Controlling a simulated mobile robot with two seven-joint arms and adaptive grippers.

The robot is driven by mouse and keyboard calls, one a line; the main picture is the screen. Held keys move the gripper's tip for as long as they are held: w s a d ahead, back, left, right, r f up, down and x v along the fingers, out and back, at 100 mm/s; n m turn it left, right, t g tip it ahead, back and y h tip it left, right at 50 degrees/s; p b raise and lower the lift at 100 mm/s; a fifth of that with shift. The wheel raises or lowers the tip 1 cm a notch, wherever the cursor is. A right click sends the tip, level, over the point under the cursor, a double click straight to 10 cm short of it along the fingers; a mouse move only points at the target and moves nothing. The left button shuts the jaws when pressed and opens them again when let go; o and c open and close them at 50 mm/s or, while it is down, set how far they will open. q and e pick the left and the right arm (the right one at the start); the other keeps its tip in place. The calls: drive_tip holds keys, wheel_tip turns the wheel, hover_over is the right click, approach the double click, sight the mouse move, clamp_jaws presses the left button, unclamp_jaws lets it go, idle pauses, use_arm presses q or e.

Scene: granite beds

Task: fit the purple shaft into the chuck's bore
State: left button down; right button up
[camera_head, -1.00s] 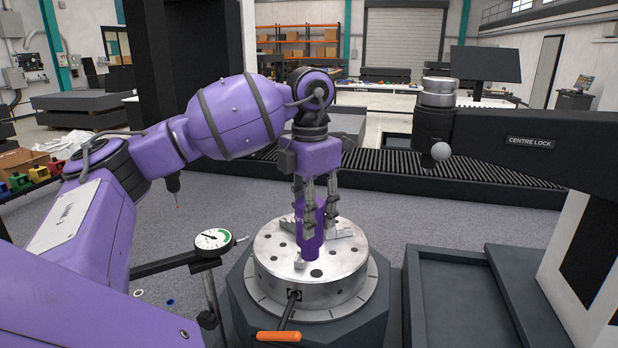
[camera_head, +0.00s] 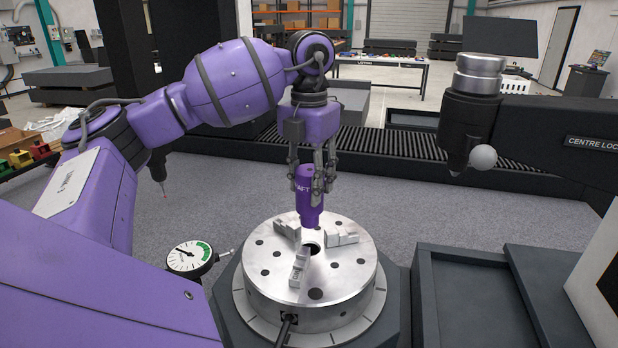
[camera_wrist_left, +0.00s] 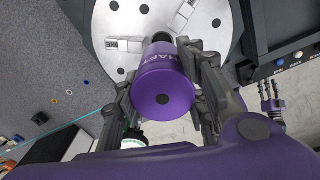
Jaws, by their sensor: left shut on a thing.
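The purple shaft (camera_head: 309,203), with white lettering, hangs upright from my left gripper (camera_head: 313,182), which is shut on it. Its lower end is in the air, and the chuck's dark bore (camera_head: 311,248) shows below it, partly uncovered. The round silver chuck (camera_head: 345,290) has stepped jaws around the bore. In the left wrist view the shaft (camera_wrist_left: 163,88) sits between both fingers, its near end facing the camera and covering the bore's surroundings. What looks like my right gripper (camera_wrist_left: 270,100) shows small at the right of that view; its opening is unclear.
A dial gauge (camera_head: 190,257) stands close left of the chuck. The black centre-lock arm (camera_head: 560,135) with its pale ball reaches in from the right. A dark empty tray (camera_head: 465,300) lies right of the chuck. Air around the shaft is clear.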

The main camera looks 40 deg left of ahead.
sight(309, 223)
use_arm(q)
drive_tip(key=shift+s+d+r, duration=0.1)
drive_tip(key=shift+s+r, duration=0.05)
drive_tip(key=shift+r, duration=0.1)
drive_tip(key=shift+f, duration=0.7)
wheel_tip(309, 223, down, 2)
drive_tip(key=shift+f+b, duration=0.25)
drive_tip(key=shift+b, duration=0.15)
drive_tip(key=shift+f, duration=0.95)
use_arm(e)
drive_tip(key=shift+s+f, duration=0.2)
drive_tip(key=shift+f, duration=0.35)
drive_tip(key=shift+d, duration=0.15)
use_arm(q)
drive_tip(key=shift+f+b, duration=0.95)
drive_tip(key=shift+f, duration=1.55)
use_arm(e)
drive_tip(key=shift+s+f+g, duration=0.3)
drive_tip(key=shift+s+f, duration=0.5)
drive_tip(key=shift+f, duration=0.3)
